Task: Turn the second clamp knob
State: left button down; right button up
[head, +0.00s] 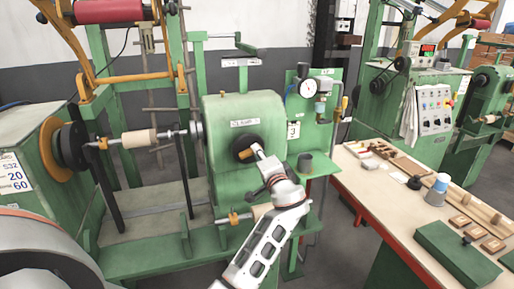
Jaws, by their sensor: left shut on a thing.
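A dark round clamp knob with an orange centre (242,147) sits on the front face of the green machine housing (222,110). My left gripper (257,151) reaches up from below and is shut at this knob, its tip at the knob's right side. The fingers are small in view and partly cover the knob. Orange clamp pieces (233,216) show lower on the machine, below the housing. A wooden spool (138,138) sits on the shaft to the left of the housing. My right gripper is not in view.
A workbench (391,213) with wooden parts, a blue-topped container (437,189) and a green box (457,257) lies at right.

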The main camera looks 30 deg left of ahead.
pick_arm(q)
jog(key=shift+s+a+f+m+p, duration=0.15)
jog(key=shift+f+m+p, duration=0.25)
jog(key=shift+m, duration=2.45)
jog(key=shift+s+a+f+m+p, duration=0.1)
jog(key=shift+f+m+p, duration=0.25)
jog(key=shift+m, duration=2.55)
jog(key=shift+s+a+f+m+p, duration=0.2)
jog(key=shift+f+m, duration=0.35)
jog(key=shift+m, duration=2.6)
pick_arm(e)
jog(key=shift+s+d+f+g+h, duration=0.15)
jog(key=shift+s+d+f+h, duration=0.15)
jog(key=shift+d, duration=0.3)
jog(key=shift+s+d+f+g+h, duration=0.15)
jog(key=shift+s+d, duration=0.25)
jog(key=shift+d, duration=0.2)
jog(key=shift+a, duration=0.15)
pick_arm(q)
jog(key=c, duration=2)
grip_release()
jog(key=shift+c, duration=0.2)
